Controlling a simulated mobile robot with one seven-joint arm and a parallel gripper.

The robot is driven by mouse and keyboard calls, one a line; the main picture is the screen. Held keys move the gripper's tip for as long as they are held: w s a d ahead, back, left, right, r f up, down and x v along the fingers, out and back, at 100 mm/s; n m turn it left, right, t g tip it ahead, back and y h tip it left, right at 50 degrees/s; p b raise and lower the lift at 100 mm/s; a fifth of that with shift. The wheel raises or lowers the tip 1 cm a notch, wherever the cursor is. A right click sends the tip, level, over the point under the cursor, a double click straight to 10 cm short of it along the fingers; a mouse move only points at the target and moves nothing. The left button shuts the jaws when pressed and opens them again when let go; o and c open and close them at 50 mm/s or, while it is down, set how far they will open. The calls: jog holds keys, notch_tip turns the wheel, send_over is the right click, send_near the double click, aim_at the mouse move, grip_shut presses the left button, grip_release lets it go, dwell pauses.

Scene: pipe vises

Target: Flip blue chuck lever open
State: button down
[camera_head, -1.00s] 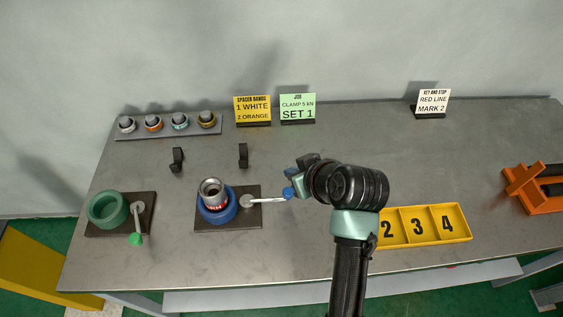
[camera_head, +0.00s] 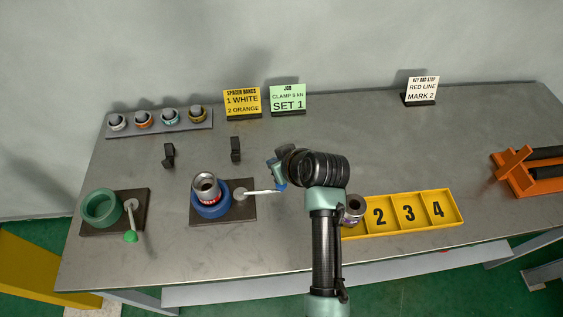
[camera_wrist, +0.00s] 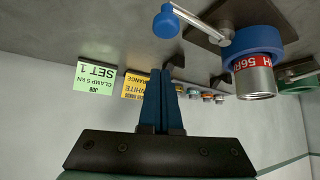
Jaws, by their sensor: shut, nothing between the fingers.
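The blue chuck (camera_head: 211,212) is a blue ring on a dark plate, with a grey metal cylinder with a red band (camera_head: 206,186) upright in it. It also shows in the wrist view (camera_wrist: 255,40). Its lever (camera_head: 262,192) points right from a round pivot and ends in a blue knob (camera_wrist: 166,22). My gripper (camera_head: 275,172) is beside the knob and partly overlaps it in the head view. In the wrist view my fingers (camera_wrist: 161,73) are shut and empty, with a visible gap in the picture between their tips and the knob.
A green chuck (camera_head: 100,208) with a green-knobbed lever stands at the left. Two small black stands (camera_head: 236,150) are behind the blue chuck. A yellow numbered tray (camera_head: 450,222) with a cylinder (camera_head: 354,208) at its left end lies right. Signs and a rack (camera_head: 160,124) line the back.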

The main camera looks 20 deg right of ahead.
jog(key=x, duration=0.3)
jog(key=s, duration=0.1)
jog(key=p, duration=0.1)
jog(key=s, duration=0.1)
jog(key=shift+s+d+f, duration=0.2)
jog(key=shift+s+f, duration=0.1)
jog(key=shift+s, duration=0.1)
jog(key=shift+s+f, duration=0.15)
jog(key=shift+s, duration=0.35)
